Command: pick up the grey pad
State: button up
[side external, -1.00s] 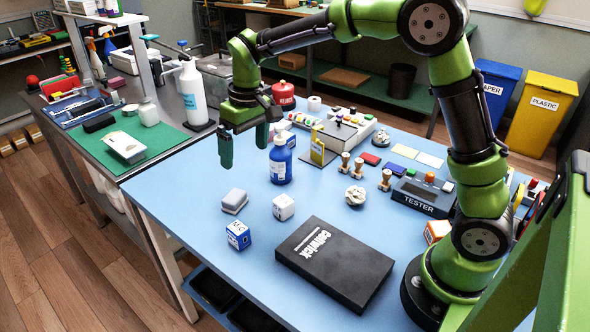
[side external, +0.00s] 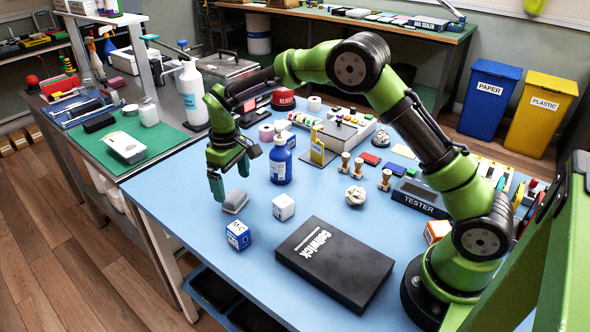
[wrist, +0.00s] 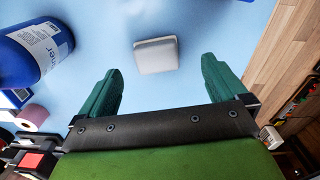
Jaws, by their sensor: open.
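The grey pad (side external: 235,201) is a small rounded block lying flat on the blue table near its left edge. It also shows in the wrist view (wrist: 156,55), ahead of the fingertips and roughly centred between them. My gripper (side external: 230,182) has green fingers and hangs just above and behind the pad in the side view. In the wrist view my gripper (wrist: 160,78) has its fingers wide apart with nothing between them. The fingers do not appear to touch the pad.
A blue bottle (side external: 281,160) stands close to the right of my gripper. A white cube (side external: 284,207) and a blue-and-white box (side external: 238,235) sit near the pad. The table's left edge is close by.

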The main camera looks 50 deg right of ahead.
aim_at(234, 195)
jog(key=shift+w+d+f, duration=0.1)
jog(key=shift+w+f, duration=0.1)
jog(key=shift+f, duration=1.35)
jog(key=shift+w+d+f, duration=0.1)
jog(key=shift+w+f, duration=0.05)
jog(key=shift+f, duration=1.35)
jog(key=shift+c, duration=0.5)
jog(key=c, duration=1)
jog(key=shift+r, duration=0.1)
